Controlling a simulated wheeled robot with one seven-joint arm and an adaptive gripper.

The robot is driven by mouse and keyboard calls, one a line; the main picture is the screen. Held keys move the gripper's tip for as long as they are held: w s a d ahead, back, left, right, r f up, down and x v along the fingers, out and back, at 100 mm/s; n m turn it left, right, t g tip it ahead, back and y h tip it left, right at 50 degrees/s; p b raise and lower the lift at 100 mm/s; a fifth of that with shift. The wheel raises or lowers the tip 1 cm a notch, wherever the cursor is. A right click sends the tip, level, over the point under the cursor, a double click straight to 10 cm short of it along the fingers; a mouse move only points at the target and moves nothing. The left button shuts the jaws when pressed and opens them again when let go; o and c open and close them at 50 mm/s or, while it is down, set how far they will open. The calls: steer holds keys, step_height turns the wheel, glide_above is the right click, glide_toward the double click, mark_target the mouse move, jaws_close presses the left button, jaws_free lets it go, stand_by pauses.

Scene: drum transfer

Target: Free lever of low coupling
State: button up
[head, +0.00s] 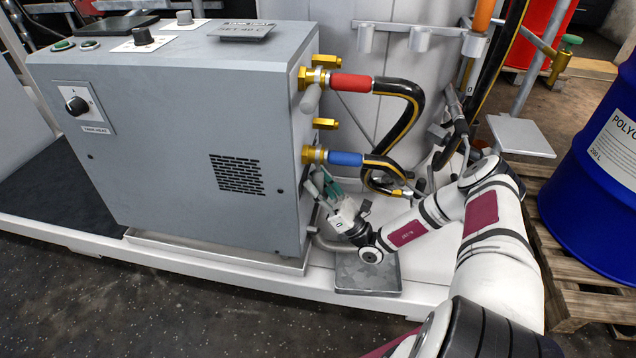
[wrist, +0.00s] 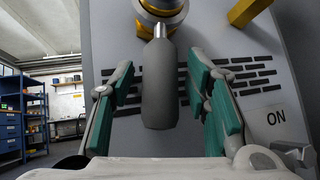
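The low coupling is a brass fitting with a blue sleeve (head: 345,158) on the right side of the grey cabinet. In the wrist view its brass nut and steel ring (wrist: 160,12) show at the top. Its grey lever (wrist: 159,85) hangs down from there. My gripper (head: 325,185) is just below the coupling in the head view, where the lever is mostly hidden. In the wrist view my gripper (wrist: 165,100) is open, with green-padded fingers on both sides of the lever. Gaps show between the lever and both fingers.
The upper coupling with a red sleeve (head: 351,83) and a bare brass fitting (head: 325,123) sit above. Black-and-yellow hoses (head: 408,100) loop to the right. A blue drum (head: 600,170) stands on a pallet at right. A metal plate (head: 368,273) lies below my gripper.

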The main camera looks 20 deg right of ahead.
steer(key=v, duration=1.2)
stand_by(0.5)
